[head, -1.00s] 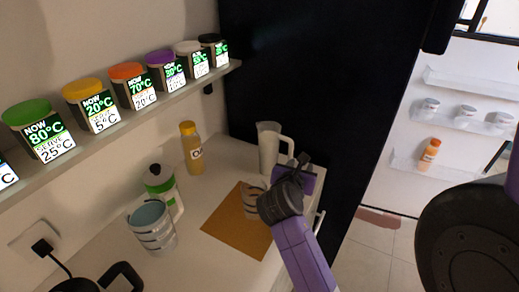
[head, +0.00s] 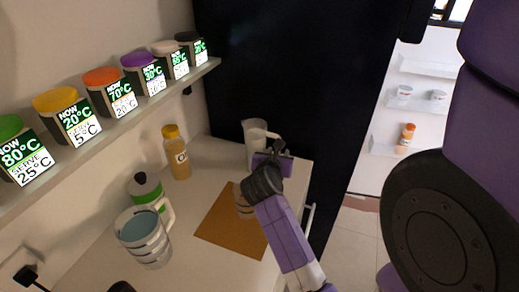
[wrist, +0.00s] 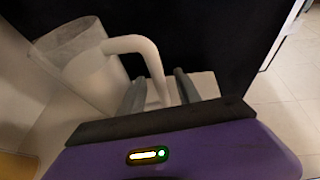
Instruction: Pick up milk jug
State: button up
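The milk jug (head: 253,152) is a pale, translucent jug with a white handle. It stands upright at the back right corner of the counter, partly hidden by my gripper in the head view. In the wrist view the jug (wrist: 88,68) is at the upper left, its handle (wrist: 150,55) reaching right and bending down. My gripper (wrist: 160,80) is open, with one dark finger on each side of the handle's lower part. I cannot tell whether either finger touches it. In the head view my gripper (head: 272,150) is just right of the jug.
A brown mat (head: 228,232) lies on the counter, with a striped cup (head: 243,205) on it partly behind my arm. A yellow bottle (head: 177,155), a green-banded jug (head: 147,190) and a striped mug (head: 145,240) stand left. A dark tall panel (head: 300,80) rises behind.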

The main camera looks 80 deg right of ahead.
jog(key=shift+x, duration=1.45)
jog(key=shift+c, duration=0.2)
jog(key=shift+s, duration=0.1)
grip_shut()
jog(key=shift+r, duration=0.15)
